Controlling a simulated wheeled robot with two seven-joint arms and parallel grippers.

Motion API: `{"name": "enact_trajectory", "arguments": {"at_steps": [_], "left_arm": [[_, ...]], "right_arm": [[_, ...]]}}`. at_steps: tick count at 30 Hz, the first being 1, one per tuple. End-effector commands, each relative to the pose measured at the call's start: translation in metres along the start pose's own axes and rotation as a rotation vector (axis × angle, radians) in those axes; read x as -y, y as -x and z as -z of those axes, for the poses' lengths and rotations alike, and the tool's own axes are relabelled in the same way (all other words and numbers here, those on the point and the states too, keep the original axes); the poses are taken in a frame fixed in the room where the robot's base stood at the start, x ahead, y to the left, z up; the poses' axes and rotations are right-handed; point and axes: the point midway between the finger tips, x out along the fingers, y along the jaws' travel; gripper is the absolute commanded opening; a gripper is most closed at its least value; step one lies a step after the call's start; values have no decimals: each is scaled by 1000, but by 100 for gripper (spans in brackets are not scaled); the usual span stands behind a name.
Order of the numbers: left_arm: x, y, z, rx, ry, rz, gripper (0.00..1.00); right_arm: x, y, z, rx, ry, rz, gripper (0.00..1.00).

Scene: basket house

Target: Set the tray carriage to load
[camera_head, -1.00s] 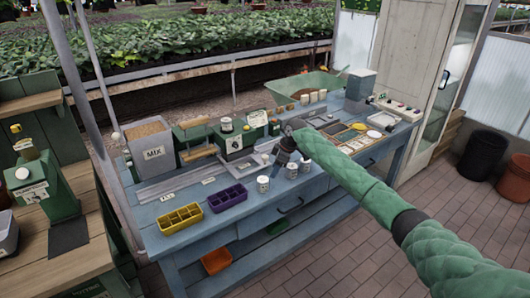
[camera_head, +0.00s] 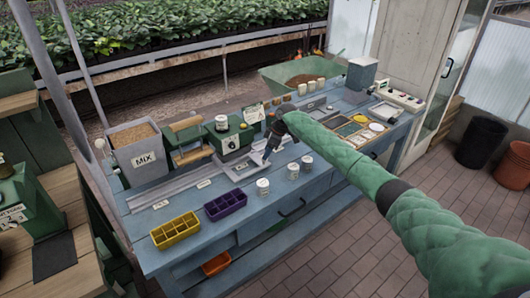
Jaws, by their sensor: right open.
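The tray carriage (camera_head: 232,169) appears to be the grey metal plate on the long grey rail (camera_head: 178,186) along the blue bench. It sits at the rail's right part, in front of the green press (camera_head: 224,139). My right arm comes in from the right, and my right gripper (camera_head: 264,159) points down at the right edge of the carriage. It is open, and I cannot tell whether it touches the carriage. Small white labels (camera_head: 203,183) lie along the rail's front, too small to read. My left gripper is not in view.
A yellow tray (camera_head: 176,231) and a purple tray (camera_head: 226,203) stand at the bench front. White cups (camera_head: 263,187) stand right of them, near the gripper. The MIX bin (camera_head: 137,147) stands behind the rail's left end.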

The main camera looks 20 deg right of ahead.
Motion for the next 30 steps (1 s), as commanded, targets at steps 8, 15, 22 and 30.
{"name": "enact_trajectory", "arguments": {"at_steps": [8,15,22,30], "left_arm": [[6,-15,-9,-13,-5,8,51],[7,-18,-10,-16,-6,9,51],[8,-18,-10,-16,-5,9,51],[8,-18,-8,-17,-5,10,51]], "right_arm": [[0,-23,0,0,0,0,51],[0,-27,0,0,0,-1,51],[0,-27,0,0,1,0,28],[0,-27,0,0,0,0,0]]}}
